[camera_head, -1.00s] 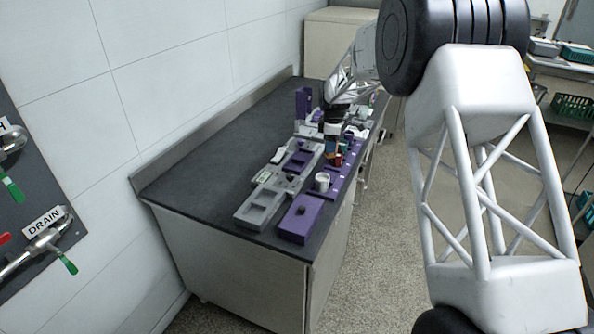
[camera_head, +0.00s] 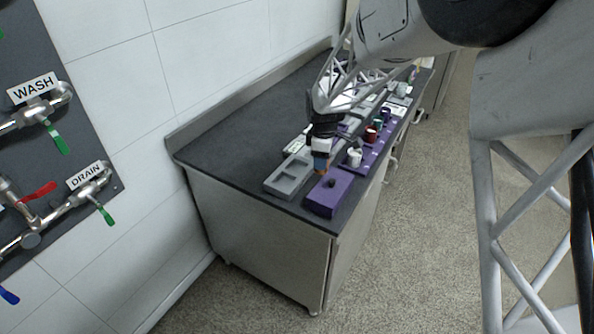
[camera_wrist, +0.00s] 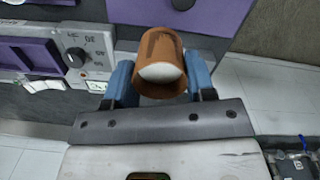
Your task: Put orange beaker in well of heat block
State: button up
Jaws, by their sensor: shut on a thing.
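My gripper (camera_head: 321,158) is shut on the orange beaker (camera_wrist: 158,50), with a blue finger on each side of it in the wrist view. The beaker's mouth faces the wrist camera, and its inside bottom looks pale. In the head view the orange beaker (camera_head: 321,166) shows small under the gripper, above the near end of the bench. A purple block (camera_head: 320,200) with a dark round spot on top, likely the heat block and its well, is just below and to the right. The block also shows in the wrist view (camera_wrist: 215,18), beyond the beaker. The beaker appears apart from it.
The dark bench top (camera_head: 225,150) is clear on the left.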

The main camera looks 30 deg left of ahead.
jog(key=s, duration=0.6)
jog(key=s+f, duration=0.1)
jog(key=s, duration=0.2)
jog(key=shift+s+d+f, duration=0.1)
jog(key=shift+s+d, duration=0.05)
jog(key=shift+d, duration=0.15)
jog(key=w+a, duration=0.3)
jog(key=w, duration=0.1)
jog(key=w+a+f, duration=0.1)
jog(key=w+a, duration=0.6)
jog(key=a, duration=0.1)
jog(key=shift+w+f, duration=0.25)
jog(key=shift+w, duration=0.15)
jog(key=shift+f, duration=0.1)
jog(key=shift+f, duration=1.65)
jog(key=shift+f, duration=0.15)
jog(key=o, duration=0.9)
